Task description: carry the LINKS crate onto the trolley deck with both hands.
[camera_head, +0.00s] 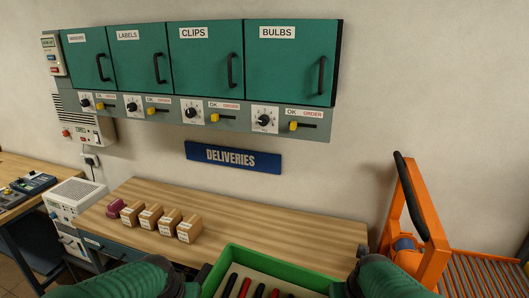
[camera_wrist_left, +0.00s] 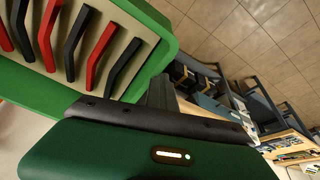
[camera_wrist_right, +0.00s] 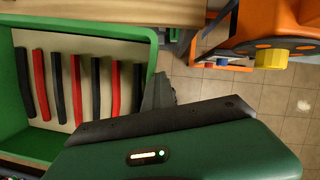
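The green crate (camera_head: 238,256) is at the bottom centre of the head view, cut off by the frame. Red and black links lie in it; its label is not in view. It also shows in the left wrist view (camera_wrist_left: 150,20) and the right wrist view (camera_wrist_right: 152,60). My left gripper (camera_wrist_left: 160,92) is close against the crate's left end, and my right gripper (camera_wrist_right: 160,92) close against its right end. One dark finger of each shows by the rim; its grip is hidden. The orange trolley (camera_head: 438,250) stands right, with a slatted deck (camera_head: 485,272).
A wooden bench (camera_head: 290,212) stands behind the crate, with several small boxes (camera_head: 170,222) on its left. Green cabinets (camera_head: 210,60) and a DELIVERIES sign (camera_head: 233,157) are on the wall. The trolley's upright handle (camera_head: 412,195) stands at the deck's left end. Tiled floor (camera_wrist_right: 230,90) shows right of the crate.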

